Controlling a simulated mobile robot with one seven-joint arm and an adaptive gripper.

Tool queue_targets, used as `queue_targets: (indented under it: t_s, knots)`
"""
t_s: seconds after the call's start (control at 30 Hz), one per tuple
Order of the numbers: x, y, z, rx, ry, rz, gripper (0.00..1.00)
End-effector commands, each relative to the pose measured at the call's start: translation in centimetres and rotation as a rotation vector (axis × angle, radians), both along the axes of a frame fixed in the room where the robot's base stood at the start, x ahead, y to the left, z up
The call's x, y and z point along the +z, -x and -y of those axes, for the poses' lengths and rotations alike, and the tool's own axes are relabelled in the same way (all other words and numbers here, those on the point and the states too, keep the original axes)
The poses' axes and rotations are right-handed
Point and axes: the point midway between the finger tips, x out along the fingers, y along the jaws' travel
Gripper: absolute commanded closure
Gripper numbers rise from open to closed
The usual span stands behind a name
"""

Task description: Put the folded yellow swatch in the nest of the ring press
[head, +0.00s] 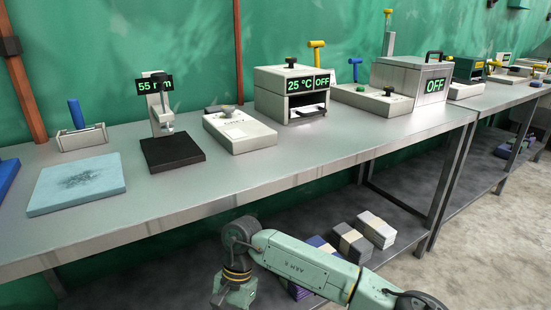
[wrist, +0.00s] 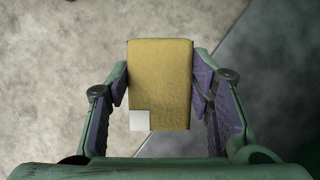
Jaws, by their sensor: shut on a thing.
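The folded yellow swatch (wrist: 160,80) is upright in the wrist view, with a small white square (wrist: 139,120) at its lower left corner. My gripper (wrist: 161,88) is shut on it, with a purple-padded finger at each side. In the head view my gripper (head: 234,292) is low in front of the bench, at the bottom edge; the swatch cannot be made out there. I cannot tell for sure which bench device is the ring press, and no nest is clearly visible.
The grey bench (head: 230,165) carries a stand with a black base (head: 172,155), a flat beige unit (head: 240,132), an oven-like box showing 25 °C OFF (head: 290,95), a larger box reading OFF (head: 410,85) and a pale blue pad (head: 75,185). Folded bundles (head: 350,242) lie on the lower shelf.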

Motion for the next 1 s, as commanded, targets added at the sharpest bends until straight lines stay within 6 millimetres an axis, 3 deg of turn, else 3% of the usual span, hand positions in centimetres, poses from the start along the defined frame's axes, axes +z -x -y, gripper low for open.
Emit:
queue_targets:
  t_s: [0.03,0.3,0.4,0.5,0.63,1.0]
  knots:
    - [-2.4,-0.5,1.1,0.026,0.004,-0.006,0.78]
    - [-16.1,-3.5,6.8,0.241,0.007,-0.004,0.78]
    - [-20.4,-4.5,8.6,0.312,0.008,-0.003,0.78]
    - [-23.3,-5.1,9.8,0.361,0.004,-0.002,0.78]
    - [-25.2,-5.7,10.7,0.397,0.003,-0.001,0.78]
    - [-25.2,-5.6,10.5,0.396,-0.004,0.001,0.78]
